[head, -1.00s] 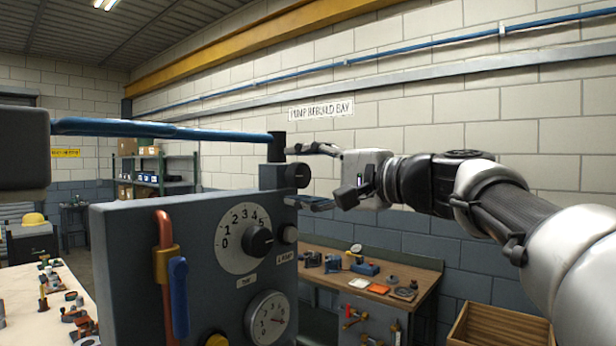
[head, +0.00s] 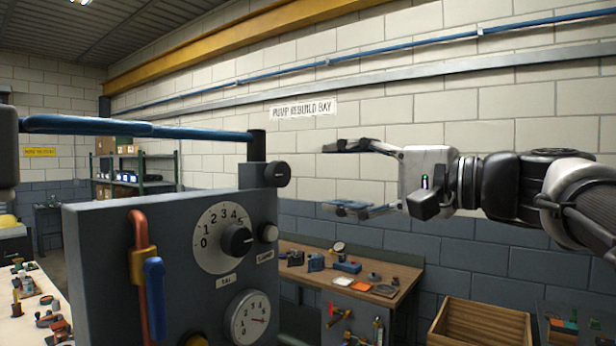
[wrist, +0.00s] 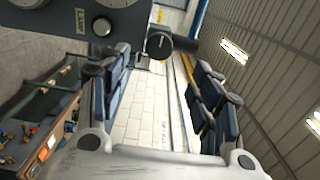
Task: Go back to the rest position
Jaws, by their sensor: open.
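My gripper (head: 348,178) is open and empty in the head view. It is held in the air to the right of the grey control casing (head: 100,260), with a clear gap between its fingertips and the black knob (head: 277,174) on the casing's upper right.
A blue bar (head: 130,127) reaches left from a black post on the casing. A wooden workbench (head: 300,275) with small parts stands behind. A wooden crate (head: 480,325) is at the lower right. The air before the block wall is free.

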